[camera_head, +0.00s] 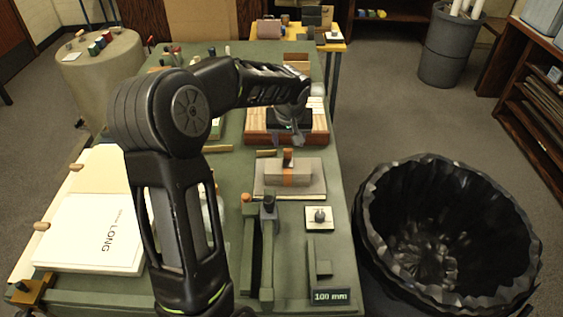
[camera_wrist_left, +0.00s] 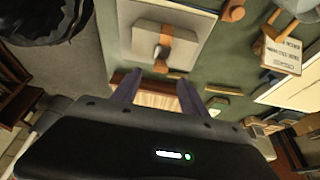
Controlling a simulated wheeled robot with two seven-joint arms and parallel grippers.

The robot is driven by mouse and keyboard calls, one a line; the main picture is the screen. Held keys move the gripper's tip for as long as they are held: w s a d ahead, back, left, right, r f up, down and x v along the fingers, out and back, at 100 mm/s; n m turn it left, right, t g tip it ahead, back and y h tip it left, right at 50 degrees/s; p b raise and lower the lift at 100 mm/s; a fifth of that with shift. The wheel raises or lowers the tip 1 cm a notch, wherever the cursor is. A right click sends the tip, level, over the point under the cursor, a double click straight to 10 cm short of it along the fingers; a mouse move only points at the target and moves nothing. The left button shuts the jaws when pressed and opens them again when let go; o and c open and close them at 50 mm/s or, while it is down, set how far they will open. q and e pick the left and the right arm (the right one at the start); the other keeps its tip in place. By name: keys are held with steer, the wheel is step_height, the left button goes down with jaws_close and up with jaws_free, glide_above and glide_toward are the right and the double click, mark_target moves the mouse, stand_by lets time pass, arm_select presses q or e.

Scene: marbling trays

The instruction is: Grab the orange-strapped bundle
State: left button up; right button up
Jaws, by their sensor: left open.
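The orange-strapped bundle (camera_head: 309,170) is a flat grey-beige block on a paler board in the middle of the green table. An orange band crosses it, with an upright dark-topped knob on the band. It also shows in the left wrist view (camera_wrist_left: 145,38), at the top, in front of my fingers. My left gripper (camera_head: 289,138) hangs above a reddish wooden box, just beyond the bundle. Its two fingers are apart with nothing between them in the left wrist view (camera_wrist_left: 158,90). It does not touch the bundle. My right gripper is not in view.
A large black-lined bin (camera_head: 370,215) stands right of the table. The wooden box (camera_head: 258,137) lies under the gripper. A white "LONG" board (camera_head: 80,232) is at left. A small white knobbed plate (camera_head: 312,225) and a "100 mm" gauge (camera_head: 331,296) sit nearer me.

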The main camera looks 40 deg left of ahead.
mark_target(288, 149)
arm_select(q)
steer(key=shift+s+d, duration=0.1)
steer(key=shift+d, duration=0.05)
steer(key=shift+p+x, duration=0.3)
steer(key=shift+x, duration=1.05)
steer(key=shift+f+p, duration=0.35)
steer(key=p+x, duration=0.1)
steer(key=x, duration=0.2)
steer(key=shift+a+f, duration=0.25)
steer(key=shift+f, duration=0.05)
steer(key=shift+w+f, duration=0.3)
steer(key=shift+f, duration=0.05)
